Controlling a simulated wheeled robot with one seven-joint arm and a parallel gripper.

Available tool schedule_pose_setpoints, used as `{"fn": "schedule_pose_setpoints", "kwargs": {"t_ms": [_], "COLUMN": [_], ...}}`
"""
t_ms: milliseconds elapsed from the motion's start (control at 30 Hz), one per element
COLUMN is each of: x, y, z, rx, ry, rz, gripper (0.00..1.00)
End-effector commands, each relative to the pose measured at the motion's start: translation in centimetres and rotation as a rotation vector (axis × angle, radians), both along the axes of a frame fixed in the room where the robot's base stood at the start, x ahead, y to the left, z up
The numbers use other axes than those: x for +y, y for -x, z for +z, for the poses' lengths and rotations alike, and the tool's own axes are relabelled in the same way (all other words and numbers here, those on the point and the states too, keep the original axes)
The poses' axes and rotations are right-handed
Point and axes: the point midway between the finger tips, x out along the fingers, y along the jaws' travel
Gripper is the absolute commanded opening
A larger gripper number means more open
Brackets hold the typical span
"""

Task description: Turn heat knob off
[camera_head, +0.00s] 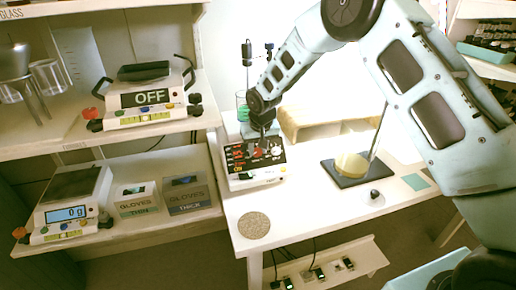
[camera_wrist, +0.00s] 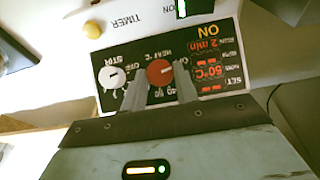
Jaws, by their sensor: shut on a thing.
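The hot plate stirrer (camera_head: 253,180) stands on the white bench, with a black control panel seen upside down in the wrist view (camera_wrist: 215,58). The red heat knob (camera_wrist: 159,71) is beside a grey-white stir knob (camera_wrist: 111,77). The panel display reads ON, with red set figures that look like 50 °C and 2 min. My gripper (camera_wrist: 161,88) is shut on the red heat knob, one finger on each side. In the head view my gripper (camera_head: 262,143) comes down from above onto the panel and partly hides it.
A beaker with green liquid (camera_head: 242,106) stands behind the panel. A dark stand base (camera_head: 350,180) with a yellow piece is to the right, and a round cork mat (camera_head: 254,225) lies in front. Shelves on the left hold a balance (camera_head: 70,210) and glove boxes (camera_head: 137,200).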

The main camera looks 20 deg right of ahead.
Motion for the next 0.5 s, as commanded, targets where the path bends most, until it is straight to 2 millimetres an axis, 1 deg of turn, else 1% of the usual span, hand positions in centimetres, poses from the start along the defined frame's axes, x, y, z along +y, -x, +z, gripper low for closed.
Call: {"fn": "schedule_pose_setpoints", "kwargs": {"t_ms": [133, 167, 200, 233, 500], "x": [-0.02, -0.02, -0.02, -0.02, -0.01], "y": [0.02, 0.02, 0.01, 0.01, 0.02], "z": [-0.06, -0.06, -0.07, -0.07, -0.01], "rx": [0.001, 0.001, 0.001, 0.001, 0.0], "ry": [0.001, 0.001, 0.0, 0.0, 0.0], "rz": [0.002, 0.002, 0.001, 0.001, 0.0], "gripper": [0.07, 0.32, 0.43, 0.51, 0.51]}}
